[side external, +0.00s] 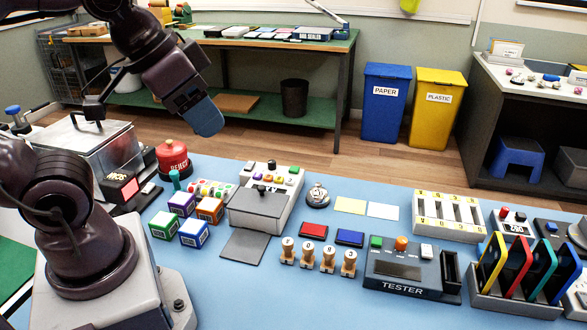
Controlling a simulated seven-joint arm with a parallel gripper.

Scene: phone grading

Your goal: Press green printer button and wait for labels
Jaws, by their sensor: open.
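The device that looks like the printer (258,203) stands mid-table, a pale box with a grey lid. A row of small coloured buttons (272,174) is on its raised back; which one is green is hard to tell at this size. A flat dark grey tray or sheet (243,247) lies in front of it, with no labels visible on it. My gripper (205,118), with a blue tip, hangs in the air above and left of the printer, apart from everything. It is open and holds nothing visible; the gap between its fingers does not show from this side.
A red bell-like button (173,158) and several coloured cubes (181,203) stand left of the printer. A silver bell (318,196), wooden stamps (308,255), ink pads (313,230) and a tester (402,264) with its own green button are to the right.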

